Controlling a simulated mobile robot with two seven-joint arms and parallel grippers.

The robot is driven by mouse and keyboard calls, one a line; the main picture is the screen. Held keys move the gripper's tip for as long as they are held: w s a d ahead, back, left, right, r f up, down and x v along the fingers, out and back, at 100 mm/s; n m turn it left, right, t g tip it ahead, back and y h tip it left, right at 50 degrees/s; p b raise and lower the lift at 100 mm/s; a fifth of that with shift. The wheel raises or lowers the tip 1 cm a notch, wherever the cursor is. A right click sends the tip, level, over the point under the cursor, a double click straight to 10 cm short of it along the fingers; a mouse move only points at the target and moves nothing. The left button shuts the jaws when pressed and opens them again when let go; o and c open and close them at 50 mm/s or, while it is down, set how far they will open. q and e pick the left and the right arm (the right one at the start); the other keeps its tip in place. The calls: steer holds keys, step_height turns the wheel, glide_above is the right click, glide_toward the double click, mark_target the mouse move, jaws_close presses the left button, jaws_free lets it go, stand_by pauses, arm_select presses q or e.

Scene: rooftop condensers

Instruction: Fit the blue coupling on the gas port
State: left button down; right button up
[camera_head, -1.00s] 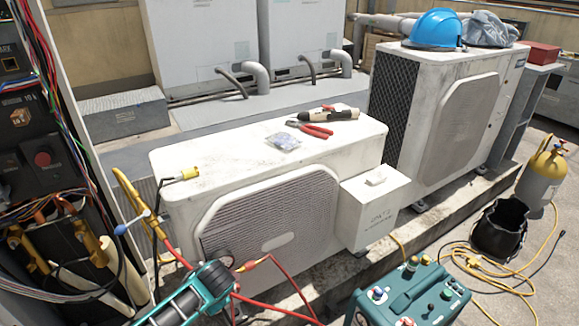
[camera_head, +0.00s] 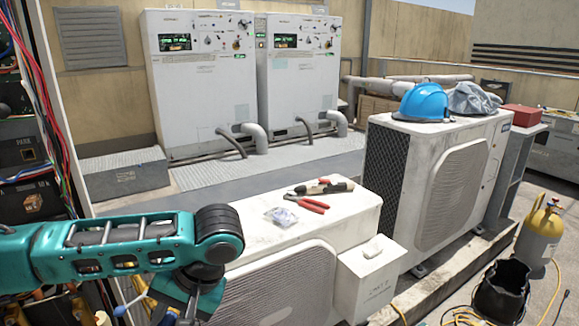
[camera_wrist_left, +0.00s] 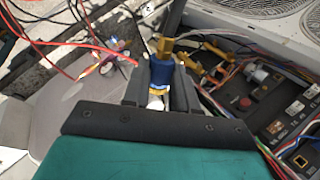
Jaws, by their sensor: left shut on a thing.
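My left arm comes in from the left in the head view. Its gripper (camera_head: 180,312) hangs low at the bottom edge, with the fingertips not clearly visible there. In the left wrist view, the left gripper (camera_wrist_left: 158,98) is shut on the blue coupling (camera_wrist_left: 161,73). The coupling is blue with brass-coloured parts, and a dark hose (camera_wrist_left: 174,20) runs up from it. I cannot make out the gas port in either view. The front white condenser (camera_head: 290,275) is partly covered by my left arm. My right gripper is not in view.
Red pliers (camera_head: 308,204) and a plastic bag (camera_head: 281,216) lie on the front condenser. A second condenser (camera_head: 440,175) carries a blue helmet (camera_head: 425,107). An open wiring cabinet (camera_head: 28,150) stands left. Colored wires (camera_wrist_left: 225,100) lie near the gripper.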

arm_select(q)
steer(key=shift+s+a+r, duration=0.3)
steer(key=shift+a+r, duration=0.05)
steer(key=shift+r, duration=0.2)
steer(key=s+d+r+m+t+h, duration=0.15)
steer(key=d+r+m+t, duration=0.25)
steer(key=d+r+m, duration=0.7)
steer(key=w+d+f+m+t+h, duration=0.1)
steer(key=w+d+f+h, duration=0.1)
steer(key=d+f, duration=0.4)
steer(key=s+a+r+n+g+y, duration=0.2)
steer(key=a+r+n+g+y, duration=0.1)
steer(key=a+r+n, duration=0.5)
steer(key=w+d+n+g, duration=0.2)
steer(key=w+d+n, duration=0.2)
steer(key=d, duration=0.6)
steer(key=s+a+f+m+t+h, duration=0.1)
steer(key=a+f+m+t+h, duration=0.1)
steer(key=m, duration=0.6)
steer(key=s+a+f+m+t+h, duration=0.1)
steer(key=a+f+m+t+h, duration=0.1)
steer(key=f+m, duration=0.4)
steer(key=m+t+h, duration=0.1)
steer(key=m, duration=0.2)
steer(key=shift+s+a+f+t, duration=0.25)
steer(key=shift+s+a+t, duration=0.05)
steer(key=shift+a+t, duration=0.1)
